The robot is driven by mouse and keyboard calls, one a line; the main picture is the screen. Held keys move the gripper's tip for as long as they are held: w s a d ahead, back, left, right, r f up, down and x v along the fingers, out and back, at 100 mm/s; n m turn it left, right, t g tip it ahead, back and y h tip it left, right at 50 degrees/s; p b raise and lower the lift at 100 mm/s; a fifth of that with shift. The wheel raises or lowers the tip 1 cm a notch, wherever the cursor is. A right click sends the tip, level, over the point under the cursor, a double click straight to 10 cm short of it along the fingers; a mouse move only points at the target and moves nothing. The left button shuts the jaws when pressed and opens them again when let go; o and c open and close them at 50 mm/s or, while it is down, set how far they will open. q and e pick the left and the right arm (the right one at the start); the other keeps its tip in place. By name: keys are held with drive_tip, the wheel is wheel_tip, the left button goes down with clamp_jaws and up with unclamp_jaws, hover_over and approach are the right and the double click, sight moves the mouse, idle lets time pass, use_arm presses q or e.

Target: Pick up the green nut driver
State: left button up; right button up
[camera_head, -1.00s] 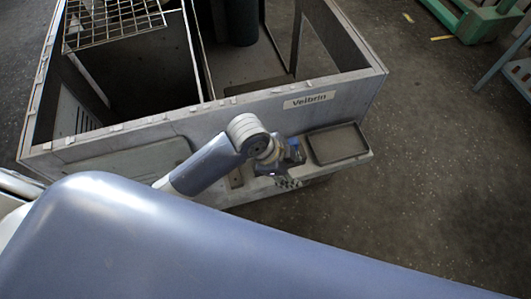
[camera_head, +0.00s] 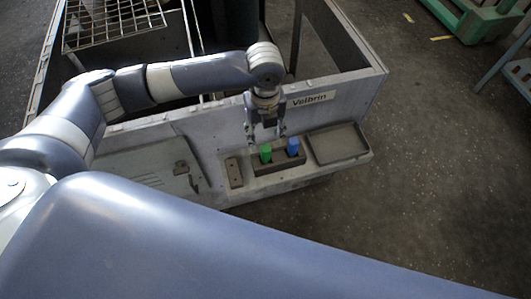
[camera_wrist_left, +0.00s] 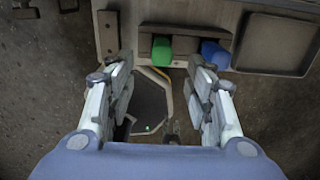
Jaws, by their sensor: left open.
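The green nut driver (camera_head: 266,152) stands in a dark holder (camera_head: 262,166) on the ledge at the front of the housing, left of a blue-handled driver (camera_head: 292,146). In the left wrist view the green nut driver (camera_wrist_left: 162,50) shows ahead of the fingers, with the blue driver (camera_wrist_left: 214,54) to its right. My left gripper (camera_head: 265,138) is open and points down over the holder, just above the two handles. In the left wrist view the open fingers (camera_wrist_left: 163,75) frame the space in front of the green handle, and nothing is between them. The right gripper is not in view.
An empty shallow tray (camera_head: 338,146) lies right of the holder on the ledge. A small flat plate (camera_head: 234,173) lies left of it. The housing wall with the Velbrin label (camera_head: 310,99) rises behind the ledge.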

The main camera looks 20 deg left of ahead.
sight(265, 147)
use_arm(q)
wheel_tip(265, 147, down, 8)
drive_tip(key=shift+w+f, duration=0.1)
idle(0.4)
clamp_jaws()
